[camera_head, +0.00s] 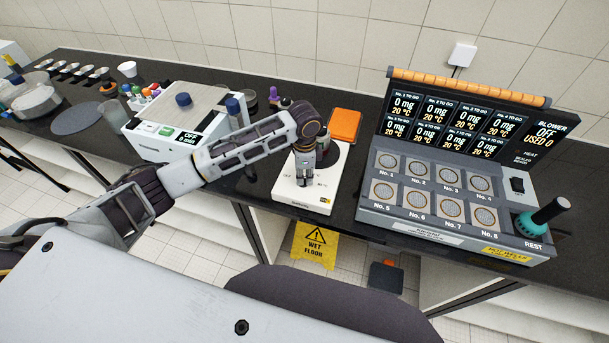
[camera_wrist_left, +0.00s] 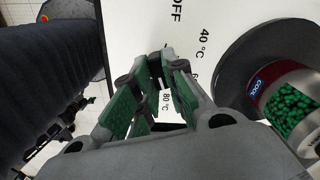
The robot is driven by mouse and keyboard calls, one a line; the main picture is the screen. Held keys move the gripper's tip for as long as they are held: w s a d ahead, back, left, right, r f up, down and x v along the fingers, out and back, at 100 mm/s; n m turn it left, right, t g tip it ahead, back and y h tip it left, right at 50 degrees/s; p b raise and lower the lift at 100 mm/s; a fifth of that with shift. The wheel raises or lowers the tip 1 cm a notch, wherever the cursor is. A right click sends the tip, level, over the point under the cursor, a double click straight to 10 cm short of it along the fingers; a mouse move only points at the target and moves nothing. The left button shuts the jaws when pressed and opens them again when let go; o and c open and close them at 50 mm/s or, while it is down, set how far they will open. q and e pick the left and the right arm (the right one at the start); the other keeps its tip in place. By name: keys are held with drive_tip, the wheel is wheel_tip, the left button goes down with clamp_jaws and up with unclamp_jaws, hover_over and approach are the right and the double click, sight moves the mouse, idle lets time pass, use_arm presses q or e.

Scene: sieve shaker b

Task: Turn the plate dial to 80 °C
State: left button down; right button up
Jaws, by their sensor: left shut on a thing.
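The white plate unit (camera_head: 312,200) stands on the black bench, with a dark round plate (camera_head: 328,158) on top. My left gripper (camera_head: 304,172) points down at its front face, over the dial area. In the left wrist view the fingers (camera_wrist_left: 158,90) are closed around a small dark part, seemingly the dial, which they mostly hide. I cannot tell exactly where the dial points. My right gripper is not in view.
A jar of green beads (camera_wrist_left: 290,105) with a COOL label stands on the round plate, close beside the gripper. A white shaker unit (camera_head: 165,125) stands left, an orange pad (camera_head: 344,124) behind, and a grey station with numbered wells (camera_head: 440,205) right.

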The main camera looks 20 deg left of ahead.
sight(305, 178)
use_arm(q)
drive_tip(key=shift+r+m, duration=0.1)
drive_tip(key=shift+m, duration=0.5)
drive_tip(key=c, duration=1.5)
unclamp_jaws()
drive_tip(key=shift+o, duration=0.2)
wheel_tip(305, 178, up, 12)
